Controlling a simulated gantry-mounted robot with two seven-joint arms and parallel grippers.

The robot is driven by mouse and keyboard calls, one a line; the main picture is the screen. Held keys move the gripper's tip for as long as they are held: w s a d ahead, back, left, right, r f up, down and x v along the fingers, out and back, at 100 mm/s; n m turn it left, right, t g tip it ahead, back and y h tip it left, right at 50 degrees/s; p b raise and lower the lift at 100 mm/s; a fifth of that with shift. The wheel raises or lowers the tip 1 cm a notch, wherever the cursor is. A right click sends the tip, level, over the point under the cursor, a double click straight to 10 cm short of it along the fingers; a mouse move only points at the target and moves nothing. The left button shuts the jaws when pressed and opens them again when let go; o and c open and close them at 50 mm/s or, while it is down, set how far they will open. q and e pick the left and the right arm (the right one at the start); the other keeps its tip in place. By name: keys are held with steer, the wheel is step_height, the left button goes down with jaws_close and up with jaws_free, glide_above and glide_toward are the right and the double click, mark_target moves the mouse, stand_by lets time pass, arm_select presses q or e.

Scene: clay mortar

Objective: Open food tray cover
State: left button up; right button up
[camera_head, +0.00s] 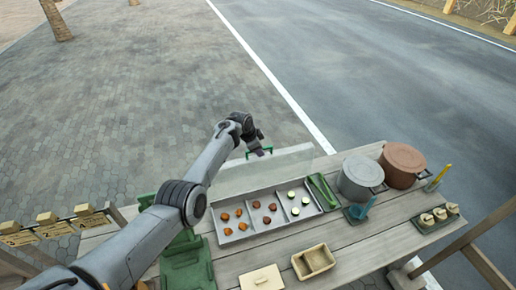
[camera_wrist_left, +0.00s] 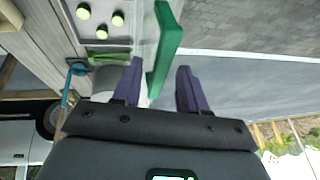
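The food tray (camera_head: 240,238) is a grey metal tray with three compartments on the wooden table, holding orange, dark red and pale green food pieces. Its clear cover (camera_head: 262,172) stands raised and tilted along the tray's far side. The cover's green handle (camera_head: 248,153) is at its upper edge. My left gripper (camera_head: 262,151) is at this handle. In the left wrist view, the green handle (camera_wrist_left: 165,45) reaches between the purple fingers of my left gripper (camera_wrist_left: 160,85), with gaps visible on both sides. My right gripper is not in view.
Right of the tray stand a green item (camera_head: 323,190), a grey pot (camera_head: 359,178) and a brown pot (camera_head: 402,163). A tan box (camera_head: 313,262) and a flat tan block (camera_head: 262,278) are in front. Open pavement lies beyond the table.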

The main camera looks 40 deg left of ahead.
arm_select(q)
steer(key=shift+r, duration=0.1)
steer(key=shift+s+r+p, duration=0.2)
steer(key=shift+r+p, duration=0.1)
steer(key=shift+r, duration=0.2)
steer(key=p+v, duration=0.1)
steer(key=v, duration=0.8)
steer(key=shift+r, duration=0.25)
steer(key=shift+s, duration=0.15)
steer(key=shift+f, duration=0.1)
